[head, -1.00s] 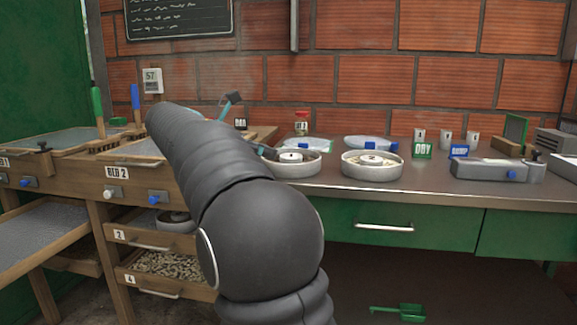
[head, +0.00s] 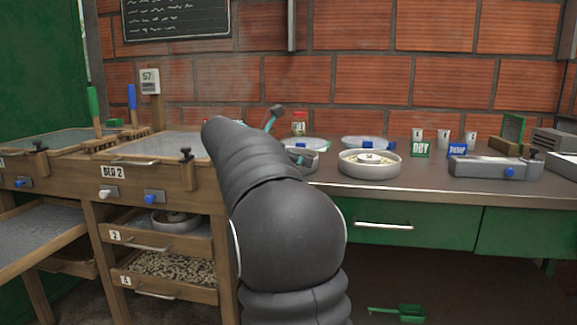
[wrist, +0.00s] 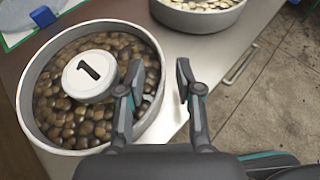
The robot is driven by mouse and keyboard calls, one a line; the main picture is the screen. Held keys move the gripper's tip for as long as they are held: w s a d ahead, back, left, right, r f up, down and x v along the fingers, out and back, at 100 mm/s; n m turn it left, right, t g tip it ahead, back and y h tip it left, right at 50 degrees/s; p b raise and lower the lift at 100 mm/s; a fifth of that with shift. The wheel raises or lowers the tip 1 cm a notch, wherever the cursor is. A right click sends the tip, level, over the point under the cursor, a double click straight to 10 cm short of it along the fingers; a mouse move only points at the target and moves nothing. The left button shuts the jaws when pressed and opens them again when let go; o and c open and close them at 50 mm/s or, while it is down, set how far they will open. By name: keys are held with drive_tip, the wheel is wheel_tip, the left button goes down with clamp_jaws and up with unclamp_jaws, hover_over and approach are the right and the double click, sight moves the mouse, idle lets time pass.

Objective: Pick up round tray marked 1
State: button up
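The round tray marked 1 (wrist: 36,120) is a grey-white round pan full of brown beans, with a raised white centre knob bearing a black "1". It fills the left of the wrist view. In the head view the tray (head: 313,161) stands on the metal counter, largely hidden behind my arm. My gripper (wrist: 158,82) is open and empty. Its left finger appears over the beans and its right finger outside the tray, with the right rim between them in the picture. I cannot tell the finger height or any contact. The head view mostly hides my gripper.
A second round tray (head: 370,169) of pale beans stands just to the right. Clear lids with blue handles (head: 365,143) lie behind. The wooden bed (head: 140,177) stands left.

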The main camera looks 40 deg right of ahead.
drive_tip(key=shift+d, duration=0.1)
clamp_jaws()
drive_tip(key=shift+r, duration=0.1)
